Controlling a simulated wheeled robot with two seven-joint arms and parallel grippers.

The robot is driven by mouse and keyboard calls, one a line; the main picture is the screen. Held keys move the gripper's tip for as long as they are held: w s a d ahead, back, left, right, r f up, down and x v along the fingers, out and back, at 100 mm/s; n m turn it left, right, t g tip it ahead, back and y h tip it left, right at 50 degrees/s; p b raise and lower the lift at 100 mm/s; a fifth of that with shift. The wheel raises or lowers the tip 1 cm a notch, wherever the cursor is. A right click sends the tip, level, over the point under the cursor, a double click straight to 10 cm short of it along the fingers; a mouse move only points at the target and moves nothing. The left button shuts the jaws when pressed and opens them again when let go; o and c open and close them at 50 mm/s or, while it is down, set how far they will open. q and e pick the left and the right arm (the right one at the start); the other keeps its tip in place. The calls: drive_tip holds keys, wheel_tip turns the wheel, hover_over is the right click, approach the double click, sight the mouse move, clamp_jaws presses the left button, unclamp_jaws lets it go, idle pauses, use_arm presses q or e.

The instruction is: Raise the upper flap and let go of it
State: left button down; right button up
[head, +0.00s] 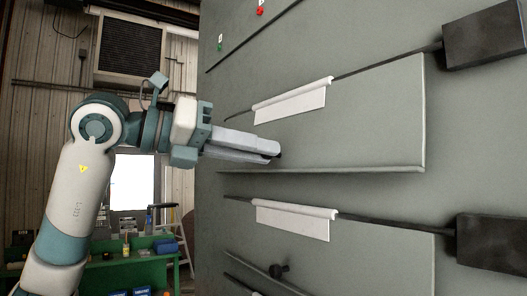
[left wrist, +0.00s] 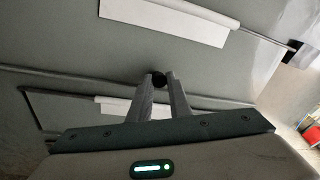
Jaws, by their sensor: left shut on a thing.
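The upper flap (head: 375,115) is a grey plate on the tall grey panel, hanging down below a dark rod, with a white strip (head: 292,100) at its top edge. It lies close to the panel; I cannot tell whether there is a small gap. My left gripper (head: 277,152) reaches in from the left, its fingertips at the flap's lower left part. In the left wrist view, the fingers (left wrist: 159,82) are shut on a small dark knob (left wrist: 158,79), mostly hidden between the tips. My right gripper is not in view.
Black blocks (head: 485,36) (head: 492,243) stand at the rods' right ends. A green workbench (head: 140,263) and a ladder are far behind, left.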

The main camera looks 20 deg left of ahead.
use_arm(q)
drive_tip(key=s+a+r+p, duration=0.2)
drive_tip(key=s+a+r, duration=0.2)
drive_tip(key=r, duration=0.5)
drive_tip(key=c, duration=2.2)
unclamp_jaws()
drive_tip(key=shift+w+d+f, duration=0.1)
drive_tip(key=shift+d+f, duration=0.05)
drive_tip(key=shift+f, duration=0.3)
drive_tip(key=o, duration=0.5)
drive_tip(key=shift+d, duration=0.2)
drive_tip(key=b+v, duration=0.6)
drive_tip(key=v, duration=1.1)
drive_tip(key=shift+s+f, duration=0.1)
drive_tip(key=shift+s, duration=0.25)
